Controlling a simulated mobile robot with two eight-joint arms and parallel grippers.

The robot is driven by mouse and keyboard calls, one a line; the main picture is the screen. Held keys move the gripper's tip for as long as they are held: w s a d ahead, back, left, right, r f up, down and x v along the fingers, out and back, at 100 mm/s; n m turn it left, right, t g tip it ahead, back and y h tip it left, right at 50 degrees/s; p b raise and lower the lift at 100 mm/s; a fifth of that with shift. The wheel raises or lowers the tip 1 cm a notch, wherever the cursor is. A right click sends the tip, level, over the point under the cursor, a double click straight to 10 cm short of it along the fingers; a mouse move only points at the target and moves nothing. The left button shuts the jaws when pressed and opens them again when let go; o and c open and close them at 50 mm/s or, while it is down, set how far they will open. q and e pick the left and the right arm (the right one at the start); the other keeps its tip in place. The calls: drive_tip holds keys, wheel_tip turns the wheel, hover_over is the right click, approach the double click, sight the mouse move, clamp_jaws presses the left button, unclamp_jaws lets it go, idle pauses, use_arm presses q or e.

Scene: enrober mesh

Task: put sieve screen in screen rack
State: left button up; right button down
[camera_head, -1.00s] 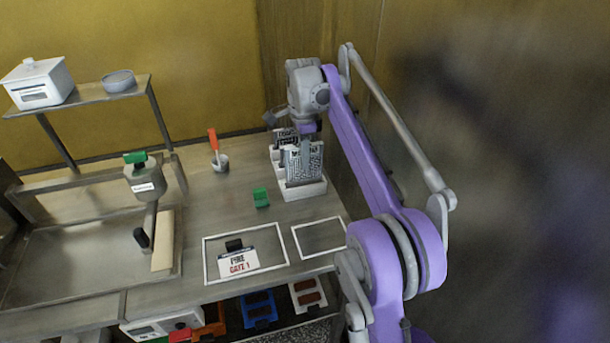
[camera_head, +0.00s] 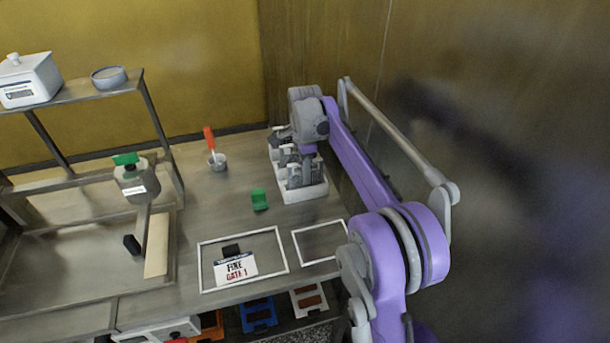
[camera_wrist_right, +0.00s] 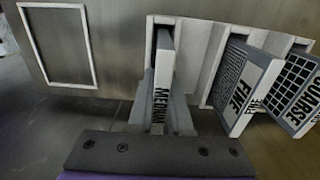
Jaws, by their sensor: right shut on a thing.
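The white screen rack (camera_head: 313,190) stands at the back right of the bench; it also shows in the right wrist view (camera_wrist_right: 194,60). My right gripper (camera_head: 290,160) is low over the rack, mostly hidden by its own wrist. In the right wrist view, the right gripper (camera_wrist_right: 163,110) is shut on the sieve screen labelled MEDIUM (camera_wrist_right: 165,75). This screen stands on edge, its far end in line with the leftmost slot; how deep it sits is hidden. A FINE screen (camera_wrist_right: 240,85) and a COARSE screen (camera_wrist_right: 294,92) stand in slots further right.
A green block (camera_head: 259,200) lies in front of the rack. A white frame with a FINE GATE 1 card (camera_head: 236,268) and an empty white frame (camera_head: 320,241) lie at the front. A wooden wall is close on the right.

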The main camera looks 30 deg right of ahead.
drive_tip(key=shift+f, duration=0.35)
drive_tip(key=shift+f, duration=0.15)
drive_tip(key=c, duration=0.8)
unclamp_jaws()
drive_tip(key=shift+c, duration=0.2)
